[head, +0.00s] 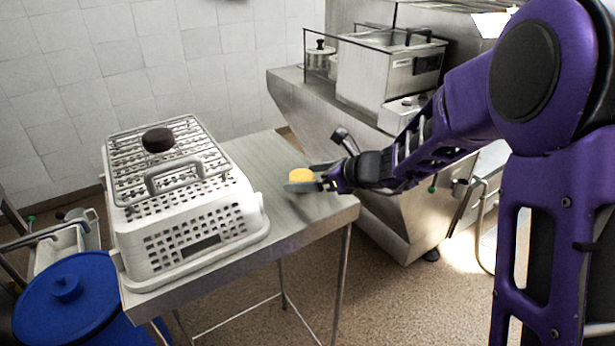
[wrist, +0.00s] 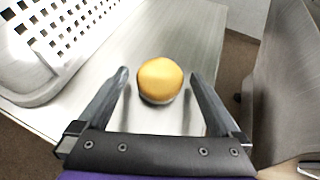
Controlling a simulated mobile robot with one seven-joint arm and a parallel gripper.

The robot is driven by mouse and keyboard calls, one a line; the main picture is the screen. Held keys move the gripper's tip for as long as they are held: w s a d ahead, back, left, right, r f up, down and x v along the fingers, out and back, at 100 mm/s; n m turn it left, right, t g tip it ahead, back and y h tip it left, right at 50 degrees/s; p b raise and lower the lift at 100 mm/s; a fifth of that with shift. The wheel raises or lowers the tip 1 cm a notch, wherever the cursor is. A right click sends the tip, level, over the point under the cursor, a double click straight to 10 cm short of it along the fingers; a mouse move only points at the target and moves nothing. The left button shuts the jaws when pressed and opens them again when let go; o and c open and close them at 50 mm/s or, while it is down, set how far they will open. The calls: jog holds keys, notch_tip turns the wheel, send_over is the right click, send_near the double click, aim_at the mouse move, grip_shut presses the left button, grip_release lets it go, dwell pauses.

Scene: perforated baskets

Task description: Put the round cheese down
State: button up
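The round cheese (head: 301,175) is a small yellow-orange round piece at the right part of the metal table (head: 262,160). In the wrist view the cheese (wrist: 160,80) sits between the two dark fingers of my gripper (wrist: 158,78), with a visible gap on each side. It appears to rest on the table top, its lower edge in shadow. My gripper (head: 303,184) is open around the cheese, low over the table. In the head view a finger hides the cheese's lower part.
A white perforated basket (head: 200,235) with a wire rack (head: 190,160) on top fills the table's left part. A dark round item (head: 157,140) lies on the rack. A metal counter with a fryer (head: 385,75) stands behind. A blue lidded bin (head: 70,300) stands at lower left.

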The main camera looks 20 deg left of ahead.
jog(key=shift+r, duration=0.1)
jog(key=shift+r+p, duration=0.25)
jog(key=shift+p, duration=0.1)
jog(key=v, duration=1.1)
jog(key=shift+s+d+p, duration=0.2)
jog(key=shift+d+p, duration=0.15)
jog(key=shift+d, duration=0.05)
